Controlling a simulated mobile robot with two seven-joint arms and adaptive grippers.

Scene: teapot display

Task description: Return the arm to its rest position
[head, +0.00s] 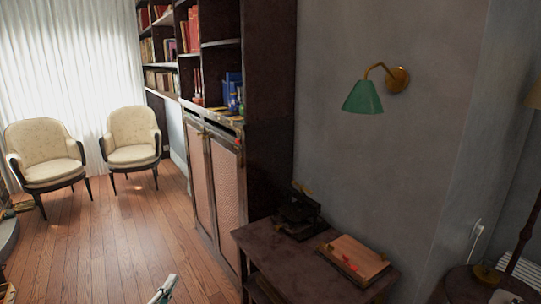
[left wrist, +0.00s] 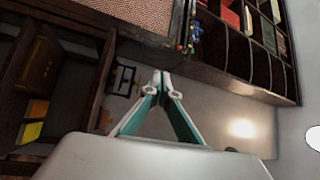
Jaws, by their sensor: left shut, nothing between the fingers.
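My left gripper (head: 163,289) shows at the bottom edge of the head view, over the wooden floor and left of the dark side table. Only its end part is in the picture. In the left wrist view its two teal-lined fingers (left wrist: 161,78) meet at the tips, shut with nothing between them. The wrist view is turned on its side, with the bookcase and cabinet beyond the fingers. My right gripper is not in view.
A dark side table (head: 268,243) holds a wooden box (head: 352,260) and a small black device (head: 298,213). A tall cabinet with shelves (head: 268,110) stands behind it. Two cream armchairs (head: 45,155) (head: 131,138) stand by the curtain. The floor (head: 110,250) between is clear.

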